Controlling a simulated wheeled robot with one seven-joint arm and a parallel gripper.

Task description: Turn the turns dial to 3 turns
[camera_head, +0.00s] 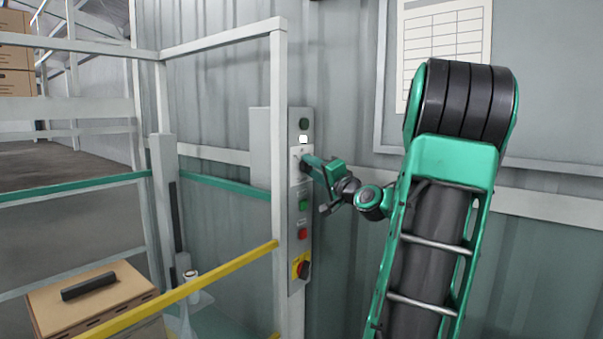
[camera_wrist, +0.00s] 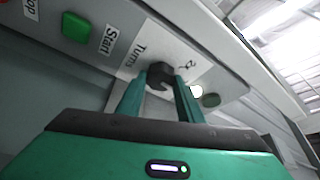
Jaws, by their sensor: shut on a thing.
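The turns dial (camera_wrist: 159,76) is a dark round knob on a white plate marked "Turns" in the wrist view. My gripper (camera_wrist: 160,86) is shut on the dial, one green finger on each side of it. A "2" shows on the plate beside the dial; the other marks and the dial's pointer are hidden or too small to read. In the head view my gripper (camera_head: 308,164) reaches the grey control panel (camera_head: 301,270) from the right and covers the dial.
A green start button (camera_wrist: 76,27) sits beside the dial plate. Below it on the panel are a red button (camera_head: 302,234) and a red-yellow rotary switch (camera_head: 301,266). A grey frame with a yellow rail (camera_head: 190,288) stands left of the panel. A box (camera_head: 92,297) sits at lower left.

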